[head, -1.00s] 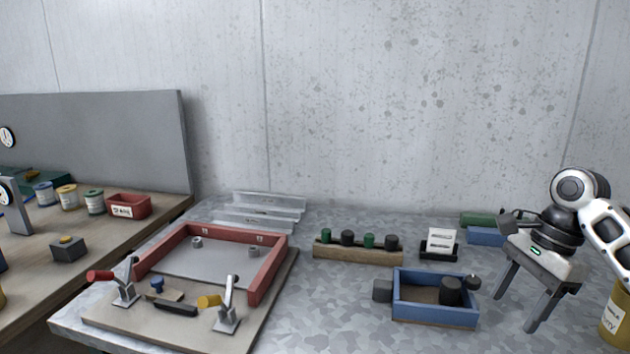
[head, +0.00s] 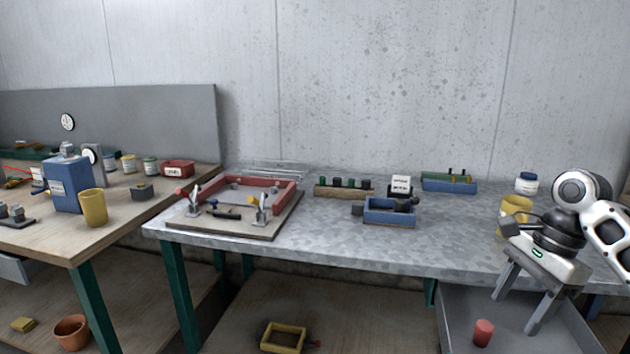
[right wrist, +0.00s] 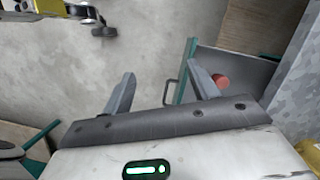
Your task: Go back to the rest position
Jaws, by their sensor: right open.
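My right gripper (head: 517,300) is at the right of the head view, in front of the metal-topped table (head: 330,245). Its two grey fingers point down and stand apart with nothing between them. In the right wrist view my right gripper (right wrist: 160,92) also shows open and empty, over the floor. One finger overlaps the view of an open drawer (right wrist: 240,62). My left gripper is not in the head view.
The metal-topped table carries a red frame (head: 285,192), a blue tray (head: 390,217) and a yellow cup (head: 512,212). The open drawer (head: 455,325) below holds a red cylinder (head: 483,332).

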